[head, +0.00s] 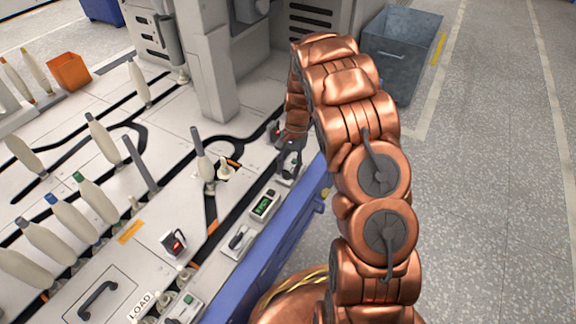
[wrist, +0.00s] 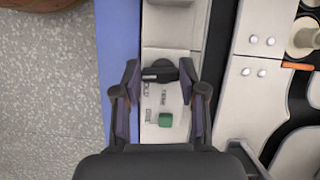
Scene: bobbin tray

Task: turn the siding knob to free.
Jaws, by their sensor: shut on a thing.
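The siding knob (wrist: 160,72) is black and sits on a pale control panel (wrist: 178,55) in the wrist view, its bar lying roughly across the panel. Small printed labels sit just below it; they are too small to read surely. My gripper (wrist: 160,76) has one finger on each side of the knob and is shut on it. In the head view my gripper (head: 289,146) reaches down to the panel strip at the table's blue edge. There the knob is mostly hidden by the gripper.
A green button (wrist: 165,120) lies between my fingers, below the knob. A pale post (head: 210,70) rises behind. Bobbins (head: 103,137) fill the left. A grey bin (head: 393,57) stands on the floor.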

